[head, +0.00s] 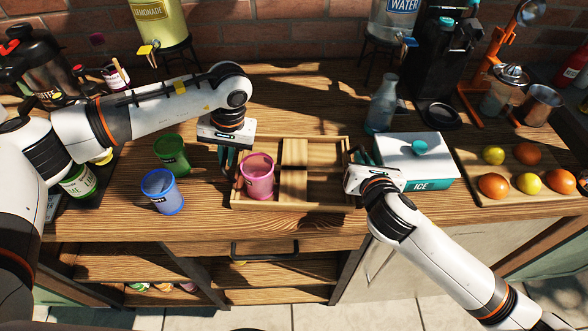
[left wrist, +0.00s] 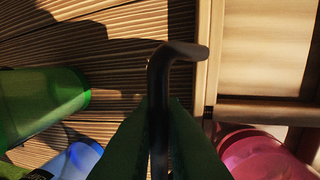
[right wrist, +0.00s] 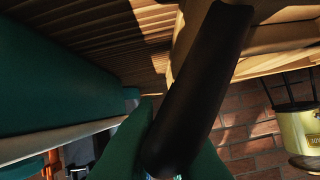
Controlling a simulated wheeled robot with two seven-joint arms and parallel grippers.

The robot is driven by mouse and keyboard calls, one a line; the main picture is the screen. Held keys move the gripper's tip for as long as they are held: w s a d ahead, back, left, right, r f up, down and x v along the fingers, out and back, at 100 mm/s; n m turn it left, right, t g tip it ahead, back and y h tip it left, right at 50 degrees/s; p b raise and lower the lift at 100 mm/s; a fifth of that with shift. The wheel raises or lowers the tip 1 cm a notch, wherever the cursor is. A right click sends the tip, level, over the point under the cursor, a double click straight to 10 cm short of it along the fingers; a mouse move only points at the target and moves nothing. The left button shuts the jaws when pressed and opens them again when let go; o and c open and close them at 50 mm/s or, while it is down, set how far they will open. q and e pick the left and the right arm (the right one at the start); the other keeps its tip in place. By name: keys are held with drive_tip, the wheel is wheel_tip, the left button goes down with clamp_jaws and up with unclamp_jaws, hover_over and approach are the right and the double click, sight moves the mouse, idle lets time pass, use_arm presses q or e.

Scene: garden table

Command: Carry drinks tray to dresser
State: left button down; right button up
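The wooden drinks tray (head: 295,207) has several compartments and sits level at the front of the wooden top; I cannot tell whether it touches it. A pink cup (head: 257,181) stands in its left part; the other compartments look empty. My left gripper (head: 228,160) is at the tray's left end. In the left wrist view its green fingers close around a black handle (left wrist: 158,85). My right gripper (head: 360,160) is at the right end. In the right wrist view its fingers lie either side of a black handle (right wrist: 205,80), apparently closed on it.
A green cup (head: 172,155) and a blue cup (head: 162,192) stand left of the tray. A white ice box (head: 415,160) is close on the right, with a glass bottle (head: 381,105) behind. A fruit board (head: 470,190) lies further right. Drink dispensers stand at the back.

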clamp_jaws()
use_arm(q)
drive_tip(key=shift+r, duration=0.15)
use_arm(e)
drive_tip(key=shift+r, duration=0.15)
